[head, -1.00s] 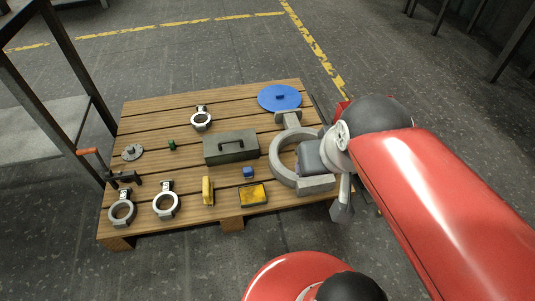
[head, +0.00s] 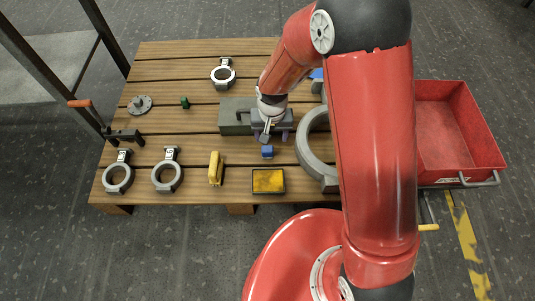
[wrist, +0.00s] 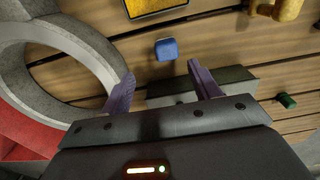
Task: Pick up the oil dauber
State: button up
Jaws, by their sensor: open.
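I cannot tell for certain which thing is the oil dauber. A small blue block with rounded edges (head: 267,152) lies on the wooden pallet (head: 200,198), just in front of the grey toolbox (head: 232,115). In the wrist view, the blue block (wrist: 166,48) shows beyond and between my two purple fingertips, apart from both. My gripper (head: 266,138) is open and empty, above the pallet beside the toolbox; it fills the lower wrist view (wrist: 160,72). A yellow upright piece (head: 215,169) stands to the left of the blue block.
A shallow tray with a yellow pad (head: 268,181) lies in front of the blue block. A large grey ring casting (head: 308,145) is close on the right. Smaller ring castings (head: 167,176) and a small green piece (head: 184,102) are left. A red bin (head: 455,130) stands at right.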

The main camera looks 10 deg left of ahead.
aim_at(268, 148)
jog(key=f, duration=0.3)
jog(key=f+b, duration=0.1)
jog(key=f, duration=0.2)
jog(key=a+f, duration=0.1)
jog(key=f, duration=0.3)
jog(key=shift+w+a+b, duration=0.1)
jog(key=shift+w+b, duration=0.05)
jog(key=shift+b, duration=0.25)
jog(key=shift+r, duration=0.1)
jog(key=c, duration=1.1)
jog(key=shift+r, duration=0.1)
notch_tip(268, 148, up, 20)
jog(key=p, duration=0.3)
jog(key=shift+p, duration=0.4)
